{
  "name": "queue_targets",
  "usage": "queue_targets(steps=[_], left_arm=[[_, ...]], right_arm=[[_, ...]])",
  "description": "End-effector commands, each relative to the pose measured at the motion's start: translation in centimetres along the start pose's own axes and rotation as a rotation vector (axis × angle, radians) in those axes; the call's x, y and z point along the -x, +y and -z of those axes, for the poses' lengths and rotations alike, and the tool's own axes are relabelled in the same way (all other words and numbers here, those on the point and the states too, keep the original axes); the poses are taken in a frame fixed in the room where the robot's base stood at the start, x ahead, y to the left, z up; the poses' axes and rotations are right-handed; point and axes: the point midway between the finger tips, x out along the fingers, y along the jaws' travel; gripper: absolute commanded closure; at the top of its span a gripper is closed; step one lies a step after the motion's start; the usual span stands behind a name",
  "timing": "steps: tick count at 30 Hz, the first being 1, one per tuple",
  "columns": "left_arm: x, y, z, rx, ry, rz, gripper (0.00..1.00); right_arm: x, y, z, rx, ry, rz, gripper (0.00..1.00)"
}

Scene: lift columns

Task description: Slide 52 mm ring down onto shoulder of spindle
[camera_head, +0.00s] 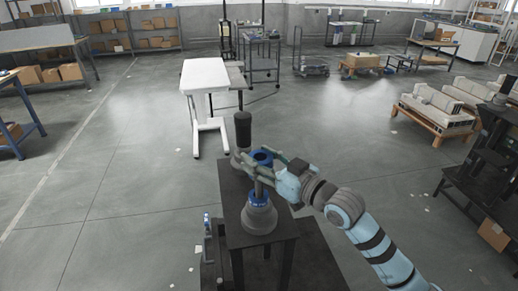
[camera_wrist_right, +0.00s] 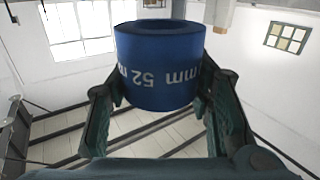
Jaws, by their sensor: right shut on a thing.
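My right gripper (camera_head: 262,168) is shut on a blue ring (camera_head: 262,157), its fingers on either side of it. In the right wrist view the ring (camera_wrist_right: 158,65) bears the upside-down marking "52 mm" and sits between both fingers (camera_wrist_right: 160,100). In the head view the ring is above a grey, bell-shaped spindle base (camera_head: 259,218) with a blue band (camera_head: 258,199) around its neck and a thin upright shaft. I cannot tell whether the shaft is inside the ring. My left gripper is not in view.
A small blue and white item (camera_head: 207,222) is at the stand's left. A white table (camera_head: 204,75) stands farther back; open floor (camera_head: 120,190) lies to the left.

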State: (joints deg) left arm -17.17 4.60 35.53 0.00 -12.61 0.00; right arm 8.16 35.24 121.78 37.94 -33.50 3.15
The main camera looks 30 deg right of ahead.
Motion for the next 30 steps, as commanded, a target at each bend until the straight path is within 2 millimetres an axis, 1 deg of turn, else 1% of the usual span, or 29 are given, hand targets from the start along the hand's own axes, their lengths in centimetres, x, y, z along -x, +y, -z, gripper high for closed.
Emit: queue_targets(steps=[1,3,9,15,19,21,26,30], left_arm=[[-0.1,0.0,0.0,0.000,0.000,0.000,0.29],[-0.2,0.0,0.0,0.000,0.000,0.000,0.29],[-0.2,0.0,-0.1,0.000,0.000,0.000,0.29],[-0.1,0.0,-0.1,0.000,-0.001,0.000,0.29],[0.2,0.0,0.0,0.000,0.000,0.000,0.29],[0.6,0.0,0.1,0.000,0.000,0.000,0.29],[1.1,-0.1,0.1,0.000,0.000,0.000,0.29],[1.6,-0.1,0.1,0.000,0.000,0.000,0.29]], right_arm=[[1.1,-1.1,-0.6,0.005,-0.004,0.014,0.92],[2.6,-2.6,-1.1,0.007,-0.003,0.034,0.92],[5.9,-6.2,-2.4,0.002,-0.001,0.089,0.92],[8.1,-8.4,-2.8,-0.006,0.002,0.130,0.92],[9.1,-9.5,-2.5,-0.011,0.004,0.153,0.92],[8.5,-9.0,-1.6,-0.007,0.008,0.145,0.92],[7.1,-7.6,-0.5,-0.002,0.007,0.119,0.92],[5.5,-5.9,0.9,0.003,0.007,0.090,0.92]])
